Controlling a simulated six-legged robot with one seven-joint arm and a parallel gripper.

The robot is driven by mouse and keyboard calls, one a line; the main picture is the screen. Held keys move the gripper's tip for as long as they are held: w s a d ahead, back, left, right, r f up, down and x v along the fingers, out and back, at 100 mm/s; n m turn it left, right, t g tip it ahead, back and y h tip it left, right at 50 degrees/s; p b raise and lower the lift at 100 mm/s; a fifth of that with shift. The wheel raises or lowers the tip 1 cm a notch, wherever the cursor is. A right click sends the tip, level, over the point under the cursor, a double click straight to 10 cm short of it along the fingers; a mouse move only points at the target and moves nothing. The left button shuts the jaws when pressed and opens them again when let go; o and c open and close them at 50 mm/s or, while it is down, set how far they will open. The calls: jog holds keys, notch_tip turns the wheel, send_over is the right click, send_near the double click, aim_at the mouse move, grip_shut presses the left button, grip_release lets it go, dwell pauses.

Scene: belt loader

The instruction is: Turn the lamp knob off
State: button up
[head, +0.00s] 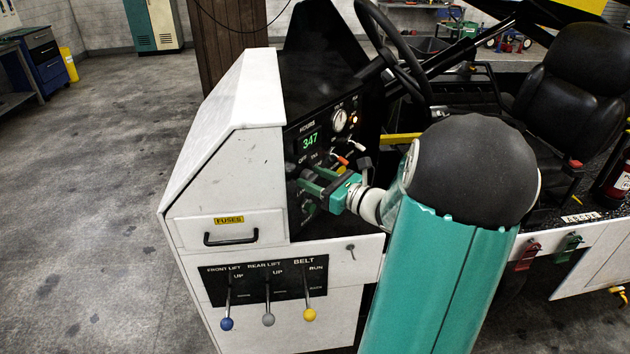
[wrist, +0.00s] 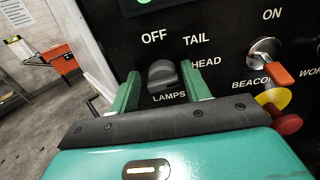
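The lamp knob (wrist: 163,76) is a dark grey rotary knob on the black panel, above the word LAMPS. OFF is printed at its upper left, TAIL at its upper right and HEAD to its right. I cannot tell for sure which mark it points to. My green gripper (wrist: 160,68) is open, with one finger on each side of the knob and a gap at least on the left. In the head view my gripper (head: 308,181) is at the panel, and the knob cannot be made out there.
A red-orange lever switch (wrist: 280,74) marked BEACON and a yellow and red button (wrist: 280,108) sit close to the right of my gripper. A lit hours display (head: 310,141) is above. Three belt and lift levers (head: 268,319) and a fuse drawer (head: 230,238) are below.

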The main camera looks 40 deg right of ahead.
jog(key=shift+w+a, duration=0.1)
jog(key=shift+a, duration=0.05)
jog(key=c, duration=0.3)
jog(key=shift+d+f, duration=0.1)
jog(key=shift+d, duration=0.1)
jog(key=c, duration=0.3)
jog(key=shift+s+f, duration=0.1)
jog(key=shift+s, duration=0.15)
jog(key=shift+c, duration=0.2)
jog(key=shift+f, duration=0.15)
